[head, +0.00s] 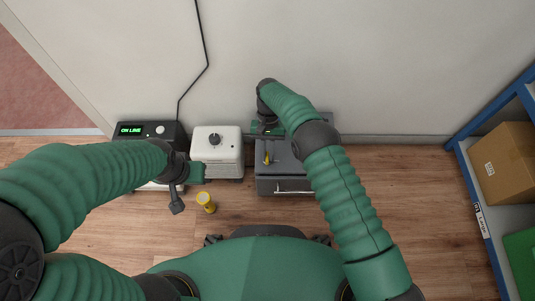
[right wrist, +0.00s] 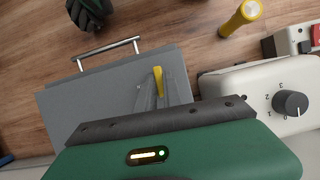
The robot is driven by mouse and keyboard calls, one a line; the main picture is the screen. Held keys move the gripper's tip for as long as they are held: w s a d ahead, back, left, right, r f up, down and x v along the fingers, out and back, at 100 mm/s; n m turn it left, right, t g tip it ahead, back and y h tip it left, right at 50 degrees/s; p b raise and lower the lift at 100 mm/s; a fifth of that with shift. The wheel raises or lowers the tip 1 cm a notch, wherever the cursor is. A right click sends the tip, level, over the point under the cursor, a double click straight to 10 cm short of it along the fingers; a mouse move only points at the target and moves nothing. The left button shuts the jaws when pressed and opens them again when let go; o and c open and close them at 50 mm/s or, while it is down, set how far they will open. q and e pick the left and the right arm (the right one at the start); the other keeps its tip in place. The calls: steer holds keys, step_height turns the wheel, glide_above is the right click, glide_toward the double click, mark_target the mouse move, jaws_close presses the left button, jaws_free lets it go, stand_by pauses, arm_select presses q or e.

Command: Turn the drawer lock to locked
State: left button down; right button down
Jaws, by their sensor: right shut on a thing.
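A grey drawer unit (head: 275,184) with a silver bar handle stands against the wall in the head view. It fills the left middle of the right wrist view (right wrist: 95,95). A small yellow lock key (right wrist: 158,79) stands on its top. My right gripper (right wrist: 160,88) reaches down over the unit and is shut on the yellow key, which shows between its fingertips. The lock's markings are hidden, so I cannot tell its setting. My left gripper (head: 176,204) hangs in front of the white box, away from the drawer unit; its jaws are too small to read.
A white box with a dark dial (head: 230,160) stands left of the drawer unit. Beyond it is a black device (head: 160,140) reading "ON LINE". A yellow cylinder (head: 206,202) stands in front. A blue shelf (head: 484,190) with a cardboard box (head: 505,165) is at right.

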steer(key=shift+w, duration=0.15)
steer(key=c, duration=1.5)
jaws_free()
